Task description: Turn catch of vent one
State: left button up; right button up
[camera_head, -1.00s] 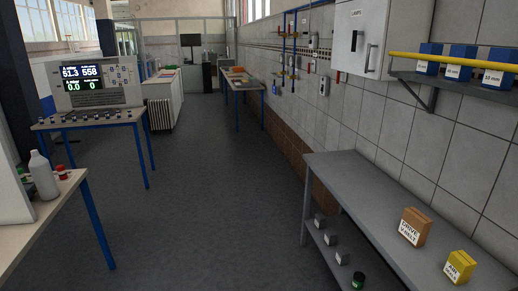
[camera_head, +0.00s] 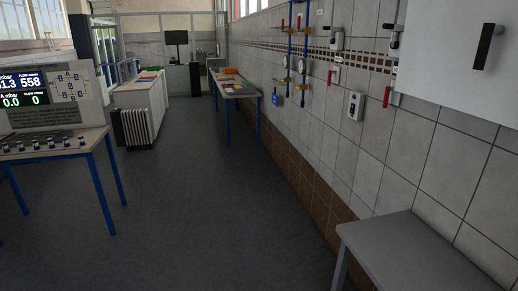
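No part labelled vent one can be made out in the head view. Blue pipes (camera_head: 290,45) with red handles and round gauges run down the right wall, with a small blue piece (camera_head: 275,97) at the lower end. Another red handle (camera_head: 387,96) sits on the wall closer to me. A catch cannot be told apart on any of these at this distance. Neither of my grippers is in view.
A grey bench (camera_head: 405,250) stands at the lower right against the wall, below a white cabinet (camera_head: 450,60). A table with a display panel (camera_head: 50,95) is at the left. A radiator (camera_head: 133,128) stands further back. The grey floor (camera_head: 200,200) between is clear.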

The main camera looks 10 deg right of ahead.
aim_at(387, 89)
jog(key=i+j+z, duration=0.15)
jog(key=i+z, duration=0.25)
jog(key=i, duration=0.2)
jog(key=i+j+z, duration=0.45)
jog(key=i, duration=0.2)
jog(key=i+j+z, duration=0.4)
jog(key=i, duration=0.15)
